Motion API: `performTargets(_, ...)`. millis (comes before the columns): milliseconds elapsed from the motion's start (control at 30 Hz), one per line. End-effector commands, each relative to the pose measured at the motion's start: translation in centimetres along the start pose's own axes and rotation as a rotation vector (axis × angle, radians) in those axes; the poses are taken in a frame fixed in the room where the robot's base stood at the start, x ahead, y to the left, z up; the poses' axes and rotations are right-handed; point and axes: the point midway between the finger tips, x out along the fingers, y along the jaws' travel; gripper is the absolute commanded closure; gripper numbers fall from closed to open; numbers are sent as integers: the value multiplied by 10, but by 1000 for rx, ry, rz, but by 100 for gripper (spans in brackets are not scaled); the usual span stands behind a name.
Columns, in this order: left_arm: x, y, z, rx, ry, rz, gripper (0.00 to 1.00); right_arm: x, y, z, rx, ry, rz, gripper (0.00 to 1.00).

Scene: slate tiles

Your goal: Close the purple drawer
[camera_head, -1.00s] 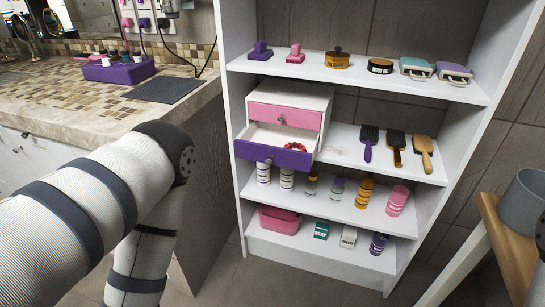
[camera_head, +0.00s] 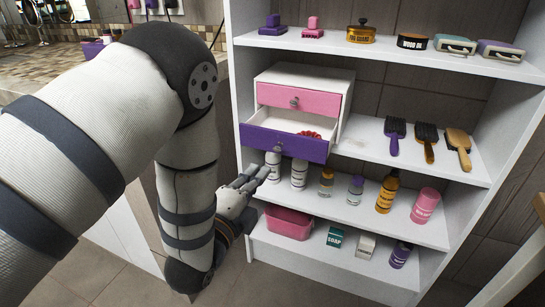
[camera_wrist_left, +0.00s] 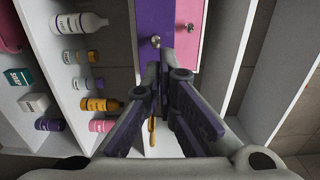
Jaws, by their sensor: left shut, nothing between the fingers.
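The purple drawer (camera_head: 285,144) is the lower drawer of a small white cabinet (camera_head: 330,80) on the middle shelf. It is pulled out, and red beads (camera_head: 310,134) show inside it. Its front and round knob also show at the top of the left wrist view (camera_wrist_left: 154,20). The pink drawer (camera_head: 298,99) above it is shut. My left gripper (camera_head: 260,174) is shut and empty, just below and in front of the purple drawer's left part. Its fingers (camera_wrist_left: 164,72) point toward the drawer fronts in the wrist view. My right gripper is not in view.
White and amber bottles (camera_head: 299,173) stand on the shelf below, close to my left fingers. Brushes (camera_head: 426,142) lie right of the cabinet. A pink bin (camera_head: 289,222) is on the bottom shelf. The shelf's left side panel (camera_head: 232,100) is near my arm.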

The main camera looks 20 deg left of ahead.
Motion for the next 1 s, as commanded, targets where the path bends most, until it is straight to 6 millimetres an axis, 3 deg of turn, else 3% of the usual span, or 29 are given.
performTargets(200,47,1,1,-2,-2,-1,100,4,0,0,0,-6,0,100)
performTargets(400,75,2,0,-2,0,2,100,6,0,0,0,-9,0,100)
performTargets(867,84,2,0,-2,0,4,100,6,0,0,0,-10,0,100)
performTargets(1000,103,5,-1,0,3,4,100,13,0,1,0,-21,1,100)
